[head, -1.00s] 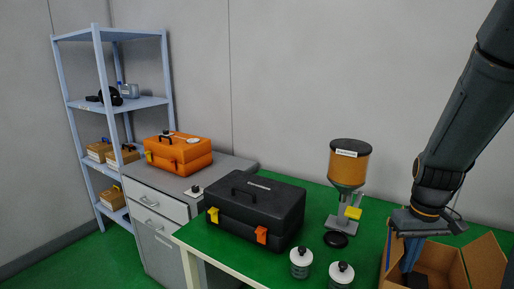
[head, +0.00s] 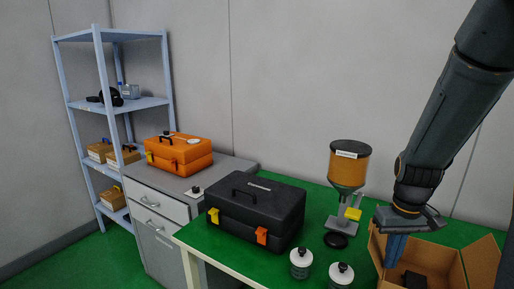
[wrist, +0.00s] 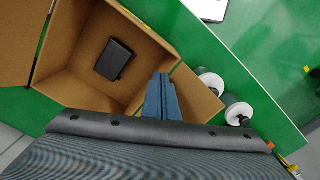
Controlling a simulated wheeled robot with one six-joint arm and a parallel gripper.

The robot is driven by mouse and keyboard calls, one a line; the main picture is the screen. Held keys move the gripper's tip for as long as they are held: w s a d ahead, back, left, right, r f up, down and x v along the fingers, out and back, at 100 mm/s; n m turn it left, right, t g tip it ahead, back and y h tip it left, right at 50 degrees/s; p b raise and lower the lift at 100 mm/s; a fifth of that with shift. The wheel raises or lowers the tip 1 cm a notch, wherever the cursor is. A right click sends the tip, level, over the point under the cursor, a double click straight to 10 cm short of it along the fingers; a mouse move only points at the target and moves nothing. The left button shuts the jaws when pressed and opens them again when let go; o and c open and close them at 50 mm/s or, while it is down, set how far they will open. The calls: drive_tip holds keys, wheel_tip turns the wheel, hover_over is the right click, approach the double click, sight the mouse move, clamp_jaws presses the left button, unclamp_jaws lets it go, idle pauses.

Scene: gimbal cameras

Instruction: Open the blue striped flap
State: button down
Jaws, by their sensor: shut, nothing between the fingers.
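An open cardboard box (head: 440,262) stands at the right end of the green table, and its inside also fills much of the wrist view (wrist: 80,68). My gripper (head: 393,264) is shut and empty, with its blue-grey fingers pointing down at the box's left side. In the wrist view the fingers (wrist: 160,84) are beside a plain brown flap (wrist: 195,101) that leans outward; I cannot tell whether they touch it. Another flap (head: 483,258) stands out at the right. I see no clear blue stripes on any flap now; the striped face may be hidden.
A black block (wrist: 115,60) lies in the box. Two white jars (head: 301,262) (head: 341,274) stand close to the box's left. A hopper (head: 349,165) with an orange container and a black toolbox (head: 255,210) stand further left. An orange case (head: 178,152) is on the grey cabinet.

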drive_tip(key=shift+s+d, duration=0.1)
drive_tip(key=shift+d, duration=0.05)
wheel_tip(320, 180, up, 12)
drive_tip(key=s+d+p, duration=0.1)
drive_tip(key=d+p, duration=0.1)
drive_tip(key=p, duration=0.9)
drive_tip(key=shift+s, duration=0.15)
idle(0.4)
drive_tip(key=s+a+f+b, duration=0.2)
drive_tip(key=a+b, duration=0.1)
drive_tip(key=a, duration=0.2)
drive_tip(key=s+a+f+t+b, duration=0.1)
drive_tip(key=s+a+f+b, duration=0.1)
drive_tip(key=a, duration=0.4)
drive_tip(key=s+a+f+b, duration=0.2)
drive_tip(key=a+f+b, duration=0.1)
drive_tip(key=a, duration=0.3)
drive_tip(key=shift+s+a+f+b, duration=0.3)
drive_tip(key=shift+f+b, duration=0.1)
drive_tip(key=shift+b, duration=0.45)
drive_tip(key=shift+d, duration=0.1)
